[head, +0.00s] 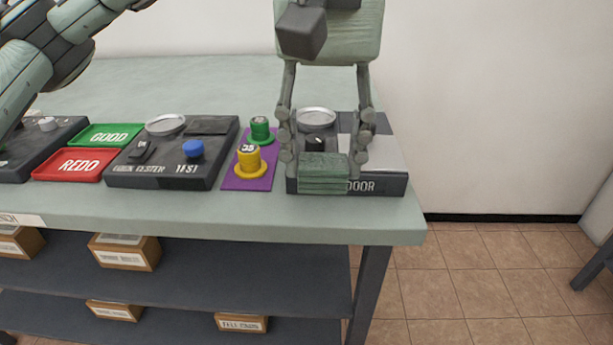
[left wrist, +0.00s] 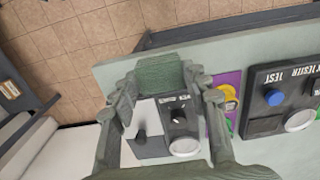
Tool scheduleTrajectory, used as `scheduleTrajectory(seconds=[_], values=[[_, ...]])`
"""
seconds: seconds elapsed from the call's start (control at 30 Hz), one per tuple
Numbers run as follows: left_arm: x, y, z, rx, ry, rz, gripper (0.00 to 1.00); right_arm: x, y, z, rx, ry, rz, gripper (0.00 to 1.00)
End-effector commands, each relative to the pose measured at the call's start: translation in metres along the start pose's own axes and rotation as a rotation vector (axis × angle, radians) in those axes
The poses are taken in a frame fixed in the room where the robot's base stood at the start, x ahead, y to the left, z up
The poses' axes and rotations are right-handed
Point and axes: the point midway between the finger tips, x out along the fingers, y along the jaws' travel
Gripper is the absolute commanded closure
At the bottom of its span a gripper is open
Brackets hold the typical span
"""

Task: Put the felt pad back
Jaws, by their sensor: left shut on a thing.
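The felt pad, a small green ribbed block (head: 323,178), is held between the fingertips of my left gripper (head: 324,157). The gripper points down over the front of the dark box marked DOOR (head: 378,187), and the pad hides part of its lettering. I cannot tell whether the pad touches the box. In the left wrist view the pad (left wrist: 160,74) sits between the tips of the left gripper (left wrist: 164,88), with the DOOR box (left wrist: 152,148) beyond. My right gripper is not in view.
A purple mat (head: 241,181) with a green and a yellow knob-like piece lies left of the DOOR box. Further left are a dark tester box (head: 186,171), a red REDO tray (head: 48,171) and a green GOOD tray (head: 81,134). The bench (head: 150,80) is clear behind them.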

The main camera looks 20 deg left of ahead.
Motion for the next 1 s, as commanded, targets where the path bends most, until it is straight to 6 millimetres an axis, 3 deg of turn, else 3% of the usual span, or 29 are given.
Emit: scheduleTrajectory(seconds=[0.1,0.27,0.43,0.63,1.0], values=[[0.014,-0.012,-0.020,-0.006,-0.002,-0.001,0.81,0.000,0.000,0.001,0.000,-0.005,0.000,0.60],[0.024,-0.020,-0.035,-0.002,-0.001,0.000,0.81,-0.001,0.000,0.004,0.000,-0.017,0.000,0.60],[0.035,-0.021,-0.037,0.000,-0.001,-0.001,0.81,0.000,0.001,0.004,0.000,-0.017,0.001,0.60],[0.063,-0.022,-0.036,-0.002,-0.002,-0.001,0.81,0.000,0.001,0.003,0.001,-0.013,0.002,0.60],[0.066,-0.021,-0.036,-0.001,0.000,0.001,0.81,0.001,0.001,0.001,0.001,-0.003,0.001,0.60]])
